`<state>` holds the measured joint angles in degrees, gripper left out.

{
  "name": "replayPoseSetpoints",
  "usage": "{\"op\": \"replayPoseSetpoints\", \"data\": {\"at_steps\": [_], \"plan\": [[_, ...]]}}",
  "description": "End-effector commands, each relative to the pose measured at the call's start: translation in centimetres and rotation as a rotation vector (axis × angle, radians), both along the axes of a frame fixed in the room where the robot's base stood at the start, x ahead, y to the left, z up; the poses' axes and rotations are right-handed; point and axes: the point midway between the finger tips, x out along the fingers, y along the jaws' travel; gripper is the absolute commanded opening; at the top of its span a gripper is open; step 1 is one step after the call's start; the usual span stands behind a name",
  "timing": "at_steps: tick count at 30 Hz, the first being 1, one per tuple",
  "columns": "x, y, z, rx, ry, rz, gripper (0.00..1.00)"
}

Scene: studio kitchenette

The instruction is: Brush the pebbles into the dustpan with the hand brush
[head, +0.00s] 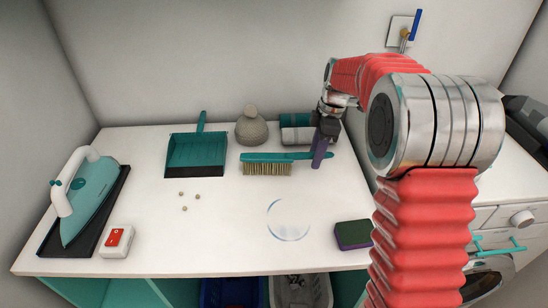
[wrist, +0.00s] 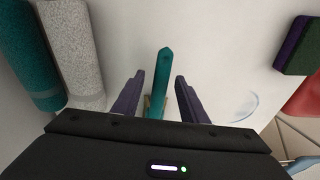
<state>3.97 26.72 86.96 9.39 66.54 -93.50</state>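The hand brush (head: 285,157) lies on the white counter, teal handle to the right and pale bristles (head: 267,169) facing the front. The teal dustpan (head: 197,155) lies left of it, its dark lip toward the front. Three small pebbles (head: 183,208) lie on the counter in front of the dustpan. My gripper (head: 320,152) is at the right end of the brush handle. In the wrist view my gripper (wrist: 158,80) is open, its purple fingers on either side of the teal handle (wrist: 164,72), with gaps on both sides.
Teal and grey rolls (head: 297,128) and a grey domed object (head: 251,128) stand behind the brush. An iron (head: 92,195) and a red switch (head: 116,240) are at left.

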Motion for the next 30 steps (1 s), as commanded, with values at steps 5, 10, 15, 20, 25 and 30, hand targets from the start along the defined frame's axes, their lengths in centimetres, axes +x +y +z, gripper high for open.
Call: {"op": "replayPoseSetpoints", "data": {"at_steps": [5, 10, 15, 20, 25, 30], "plan": [[-0.01, 0.02, 0.00, 0.000, 0.000, 0.000, 0.39], [-0.01, 0.03, 0.02, 0.000, 0.000, 0.000, 0.29], [-0.01, 0.03, 0.02, 0.000, 0.000, 0.001, 0.17], [-0.01, 0.04, 0.04, 0.000, 0.000, 0.001, 0.06], [-0.01, 0.04, 0.04, 0.000, 0.000, 0.001, 0.00], [-0.01, 0.05, 0.04, 0.000, 0.000, 0.001, 0.00]]}}
